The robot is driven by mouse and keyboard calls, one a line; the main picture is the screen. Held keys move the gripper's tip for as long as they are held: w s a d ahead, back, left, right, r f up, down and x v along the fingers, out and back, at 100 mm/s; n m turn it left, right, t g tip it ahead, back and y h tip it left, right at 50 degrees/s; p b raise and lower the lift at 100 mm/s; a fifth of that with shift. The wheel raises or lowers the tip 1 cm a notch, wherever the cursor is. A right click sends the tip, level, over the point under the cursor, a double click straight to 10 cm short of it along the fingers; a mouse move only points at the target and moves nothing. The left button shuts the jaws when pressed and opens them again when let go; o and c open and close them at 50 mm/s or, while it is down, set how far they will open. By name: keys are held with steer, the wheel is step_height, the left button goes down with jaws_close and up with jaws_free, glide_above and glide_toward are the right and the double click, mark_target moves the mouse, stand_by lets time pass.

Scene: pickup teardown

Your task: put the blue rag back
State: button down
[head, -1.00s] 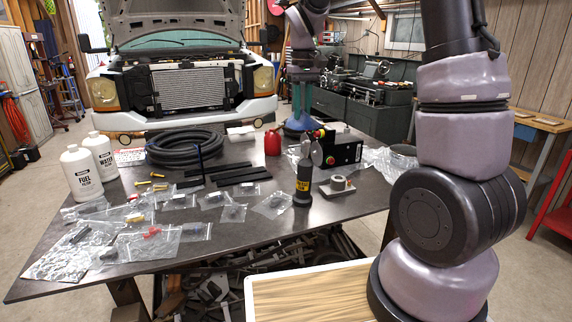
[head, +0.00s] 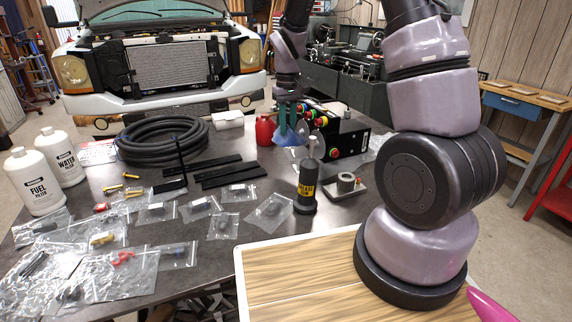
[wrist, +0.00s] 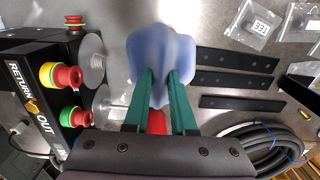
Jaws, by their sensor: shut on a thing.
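The blue rag (wrist: 160,52) hangs between the green fingers of my gripper (wrist: 160,80) in the wrist view, over the grey table top (wrist: 212,25). The fingers are shut on it. In the head view my gripper (head: 291,128) is above the far part of the table, and the rag (head: 289,140) shows as a small blue patch at the fingertips, beside the black control box. I cannot tell whether its lower edge touches the table.
The black box with red and green buttons (head: 338,133) stands right of my gripper. A red can (head: 265,130) and a coiled black hose (head: 160,139) are to its left. Black strips (head: 228,175), a black cylinder (head: 306,187) and bagged parts lie nearer.

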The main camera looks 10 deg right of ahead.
step_height(320, 180, down, 10)
steer(key=shift+f, duration=0.15)
stand_by(0.3)
steer(key=shift+f, duration=0.15)
steer(key=c, duration=0.7)
jaws_free()
steer(key=shift+c, duration=0.2)
